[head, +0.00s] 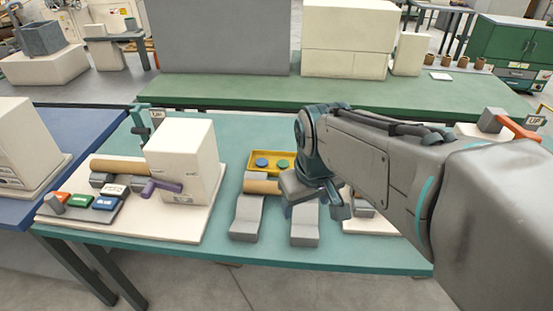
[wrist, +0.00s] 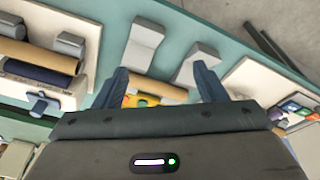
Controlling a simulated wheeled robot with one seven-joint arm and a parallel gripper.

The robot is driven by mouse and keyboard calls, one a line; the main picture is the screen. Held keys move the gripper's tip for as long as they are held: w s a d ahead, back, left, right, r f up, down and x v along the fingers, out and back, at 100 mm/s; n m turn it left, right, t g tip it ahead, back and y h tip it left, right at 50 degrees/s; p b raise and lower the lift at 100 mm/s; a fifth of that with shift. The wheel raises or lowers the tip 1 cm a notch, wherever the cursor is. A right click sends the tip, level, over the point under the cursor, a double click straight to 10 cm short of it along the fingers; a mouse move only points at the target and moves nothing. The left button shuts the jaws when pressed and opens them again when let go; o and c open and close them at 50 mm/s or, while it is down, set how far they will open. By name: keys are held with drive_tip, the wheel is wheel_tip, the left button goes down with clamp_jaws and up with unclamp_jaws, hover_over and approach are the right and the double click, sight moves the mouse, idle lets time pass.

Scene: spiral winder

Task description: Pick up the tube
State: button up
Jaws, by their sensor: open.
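A tan tube (head: 262,186) lies across two grey stands (head: 246,217) on the teal table in the head view. My gripper (head: 312,208) is above its right end and hides part of it. In the wrist view the tan tube (wrist: 158,90) shows between the two blue fingers, partly hidden by the gripper body. My gripper (wrist: 160,70) is open, with nothing held. I cannot tell how high the fingers are above the tube. Another tan tube (head: 118,165) lies on the winder at the left.
A yellow tray (head: 286,160) with blue and green discs sits behind the tube. The white winder block (head: 185,160), with a purple handle (head: 160,187) and coloured buttons (head: 82,201), stands left. Another machine, with a tan roll (wrist: 38,56), lies beside the stands. The table's front edge is close.

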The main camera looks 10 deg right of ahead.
drive_tip(key=w+f+n+g+b, duration=0.15)
drive_tip(key=w+n, duration=0.25)
drive_tip(key=w, duration=0.4)
drive_tip(key=w+f+n+b, duration=0.2)
drive_tip(key=w+f+n, duration=0.15)
drive_tip(key=w, duration=0.45)
drive_tip(key=w+f+n+g+b, duration=0.1)
drive_tip(key=w+f+n+b, duration=0.1)
drive_tip(key=w+n, duration=0.45)
drive_tip(key=shift+m, duration=0.9)
drive_tip(key=f, duration=0.5)
drive_tip(key=w+f, duration=0.1)
drive_tip(key=f, duration=0.1)
drive_tip(key=shift+d+f, duration=0.3)
drive_tip(key=shift+d, duration=0.1)
drive_tip(key=f, duration=0.5)
drive_tip(key=shift+w+a+f, duration=0.1)
drive_tip(key=shift+a+f, duration=0.1)
drive_tip(key=shift+f, duration=0.1)
drive_tip(key=c, duration=1.1)
